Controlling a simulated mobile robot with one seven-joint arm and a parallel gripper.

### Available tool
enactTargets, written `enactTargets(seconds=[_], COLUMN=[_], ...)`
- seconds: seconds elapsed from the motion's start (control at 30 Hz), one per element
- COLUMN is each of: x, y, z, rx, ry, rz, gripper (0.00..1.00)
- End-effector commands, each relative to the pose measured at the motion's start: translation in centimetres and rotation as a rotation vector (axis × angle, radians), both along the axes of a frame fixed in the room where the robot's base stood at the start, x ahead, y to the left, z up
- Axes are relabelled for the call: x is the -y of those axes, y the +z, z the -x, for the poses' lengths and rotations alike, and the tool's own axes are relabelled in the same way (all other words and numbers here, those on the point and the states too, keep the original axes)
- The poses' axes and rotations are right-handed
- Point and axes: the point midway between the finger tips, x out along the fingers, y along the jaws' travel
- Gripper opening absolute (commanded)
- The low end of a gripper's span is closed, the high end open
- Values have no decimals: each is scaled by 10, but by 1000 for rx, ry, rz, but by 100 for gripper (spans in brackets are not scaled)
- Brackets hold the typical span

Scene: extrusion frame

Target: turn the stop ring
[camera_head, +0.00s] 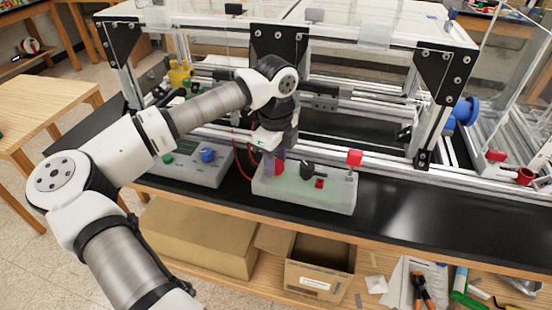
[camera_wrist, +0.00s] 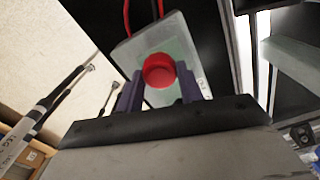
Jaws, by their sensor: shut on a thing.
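The stop ring is a round red knob on a pale green-topped control box (camera_head: 310,196). In the wrist view the red ring (camera_wrist: 159,70) sits between the two purple fingers of my gripper (camera_wrist: 159,86), one on each side. In the head view my gripper (camera_head: 272,163) points down at the left end of the box, and the ring (camera_head: 279,166) is mostly hidden behind the fingers. My gripper is shut on the ring. The ring's exact turn angle cannot be told.
A grey box with a blue knob (camera_head: 208,155) stands to the left. The aluminium extrusion frame (camera_head: 438,70) rises close behind. Black bench top (camera_head: 430,212) is clear to the right.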

Motion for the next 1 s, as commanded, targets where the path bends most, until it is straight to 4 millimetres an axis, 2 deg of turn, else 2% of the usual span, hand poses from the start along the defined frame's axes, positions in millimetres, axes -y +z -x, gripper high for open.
enactTargets(seconds=[0.37, 1.0], x=[-1, -1], y=[-4, -2], z=[0, 1], rx=[2, 3], ry=[-170, -715], rz=[-2, 0], gripper=[14, 14])
